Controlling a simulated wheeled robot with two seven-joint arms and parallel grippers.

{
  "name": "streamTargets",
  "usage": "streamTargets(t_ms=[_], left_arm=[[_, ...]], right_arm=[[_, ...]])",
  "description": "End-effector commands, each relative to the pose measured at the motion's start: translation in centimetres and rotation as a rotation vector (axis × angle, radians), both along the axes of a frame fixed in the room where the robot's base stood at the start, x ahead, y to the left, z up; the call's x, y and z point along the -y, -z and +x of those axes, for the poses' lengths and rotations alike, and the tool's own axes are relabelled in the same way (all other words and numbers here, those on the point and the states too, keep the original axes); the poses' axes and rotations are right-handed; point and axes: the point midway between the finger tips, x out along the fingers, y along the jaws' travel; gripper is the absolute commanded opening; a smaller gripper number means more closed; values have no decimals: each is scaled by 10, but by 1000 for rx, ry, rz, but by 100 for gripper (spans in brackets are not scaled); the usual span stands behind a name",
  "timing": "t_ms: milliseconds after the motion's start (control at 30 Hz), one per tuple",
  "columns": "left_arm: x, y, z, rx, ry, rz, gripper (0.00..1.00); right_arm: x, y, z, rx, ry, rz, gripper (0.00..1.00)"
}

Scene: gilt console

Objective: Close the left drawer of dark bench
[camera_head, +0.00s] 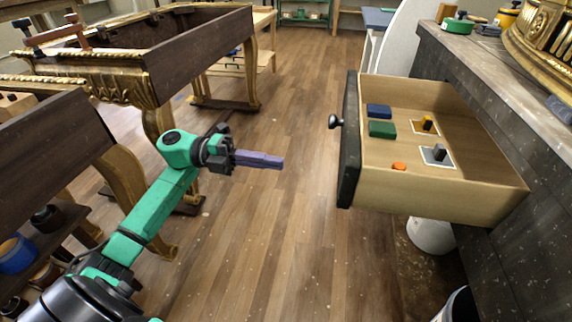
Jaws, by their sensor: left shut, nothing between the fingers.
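The dark bench (495,95) runs along the right side. Its drawer (440,207) is pulled far out to the left, with pale wooden walls, a dark front panel (349,150) and a round dark knob (336,121). Inside lie a blue block (378,111), a green block (382,129), a small orange piece (399,166), and a yellow and a grey piece on small square plates. My left gripper (279,162) is shut and empty, pointing right, in the gap left of the drawer front, apart from it. My right gripper is not in view.
A gilt console (185,45) with dark panels and curved legs stands at the left, close to my left arm. The wooden floor (290,250) between it and the drawer is clear. A white bin (430,236) stands below the drawer. Objects sit on the bench top.

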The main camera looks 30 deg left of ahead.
Motion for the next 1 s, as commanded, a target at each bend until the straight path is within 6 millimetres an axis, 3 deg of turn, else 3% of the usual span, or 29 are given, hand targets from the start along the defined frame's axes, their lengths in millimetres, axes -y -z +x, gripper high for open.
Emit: streamTargets(t_ms=[300,500,1000], left_arm=[[68,-1,17,2,0,-7,0],[99,0,26,0,-2,-5,0],[108,0,28,-2,-3,-5,0]], right_arm=[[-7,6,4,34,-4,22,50],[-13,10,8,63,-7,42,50],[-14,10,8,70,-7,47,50]])
